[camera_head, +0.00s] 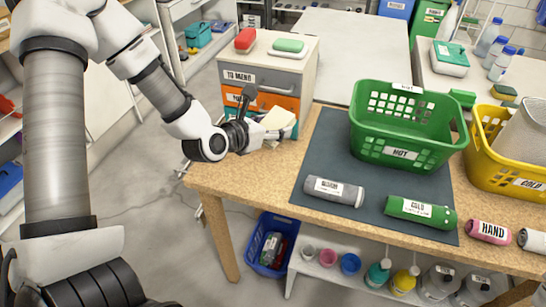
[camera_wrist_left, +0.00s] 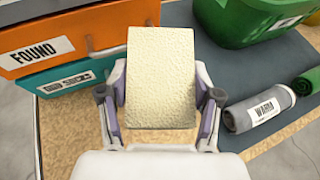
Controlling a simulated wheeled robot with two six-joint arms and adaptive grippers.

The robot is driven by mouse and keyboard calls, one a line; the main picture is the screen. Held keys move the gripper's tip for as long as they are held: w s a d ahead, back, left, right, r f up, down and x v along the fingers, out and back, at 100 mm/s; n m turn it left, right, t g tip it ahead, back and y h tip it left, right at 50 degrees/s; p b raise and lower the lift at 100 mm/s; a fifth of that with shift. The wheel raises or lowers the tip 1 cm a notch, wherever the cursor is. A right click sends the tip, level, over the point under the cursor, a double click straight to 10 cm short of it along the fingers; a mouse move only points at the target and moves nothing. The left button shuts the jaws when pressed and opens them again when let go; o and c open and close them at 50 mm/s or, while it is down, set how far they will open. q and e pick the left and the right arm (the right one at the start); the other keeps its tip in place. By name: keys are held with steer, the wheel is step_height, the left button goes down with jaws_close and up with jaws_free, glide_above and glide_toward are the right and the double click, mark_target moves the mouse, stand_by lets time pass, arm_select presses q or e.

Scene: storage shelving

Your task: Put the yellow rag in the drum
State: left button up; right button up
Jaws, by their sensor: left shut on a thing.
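A pale yellow, rectangular, rough-textured piece, which looks like the yellow rag (camera_wrist_left: 160,78), is between the fingers of my left gripper (camera_wrist_left: 160,103). In the head view the rag (camera_head: 279,121) shows at the tip of my left gripper (camera_head: 262,133), in front of a small drawer cabinet, above the left part of the wooden table. The gripper is shut on it, with one finger on each side. I cannot make out a drum for certain in either view. My right gripper is not in view.
A drawer cabinet (camera_head: 308,76) stands close behind the left gripper. On the dark mat (camera_head: 330,150) are a green HOT basket (camera_head: 390,152), a grey roll (camera_head: 333,191) and a green roll (camera_head: 421,212). A yellow COLD basket (camera_head: 490,174) is at right. A blue bin (camera_head: 266,262) sits below.

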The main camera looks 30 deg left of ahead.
mark_target(273, 164)
arm_select(q)
step_height(273, 164, down, 6)
steer(key=shift+f, duration=0.1)
steer(key=shift+c, duration=0.6)
steer(key=shift+f+b, duration=0.3)
steer(key=shift+f, duration=0.05)
steer(key=shift+s+d+f, duration=0.1)
steer(key=shift+s+f, duration=0.05)
steer(key=shift+f, duration=1.55)
steer(key=o, duration=1.5)
steer(key=shift+o, duration=0.5)
